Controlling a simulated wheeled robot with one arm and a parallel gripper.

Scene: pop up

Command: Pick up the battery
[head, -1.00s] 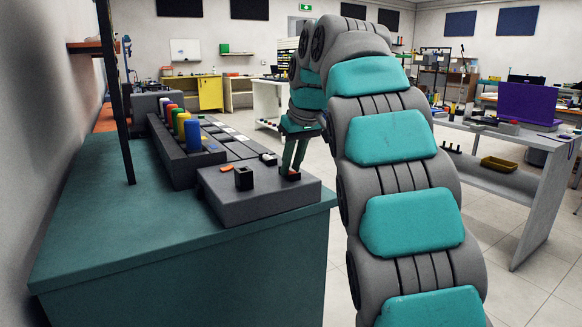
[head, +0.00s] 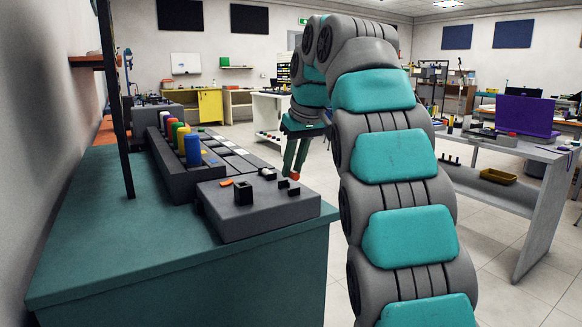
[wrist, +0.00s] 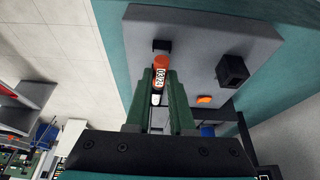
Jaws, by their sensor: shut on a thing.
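The battery (wrist: 161,77) is a small cylinder with an orange-red end and a white printed label. My gripper (wrist: 160,88) is shut on it, with the orange end poking out past the green fingertips in the wrist view. In the head view, the orange end of the battery (head: 295,177) shows at the tips of my gripper (head: 291,168), just above the right end of the grey block (head: 262,222). A low black holder (head: 289,188) on the block shows below the battery, apart from it.
A black square socket (head: 243,193) and a small orange piece (head: 226,183) sit on the block. A dark rack (head: 183,175) with coloured cylinders stands behind on the teal bench (head: 120,235). A black post (head: 120,130) rises at the left.

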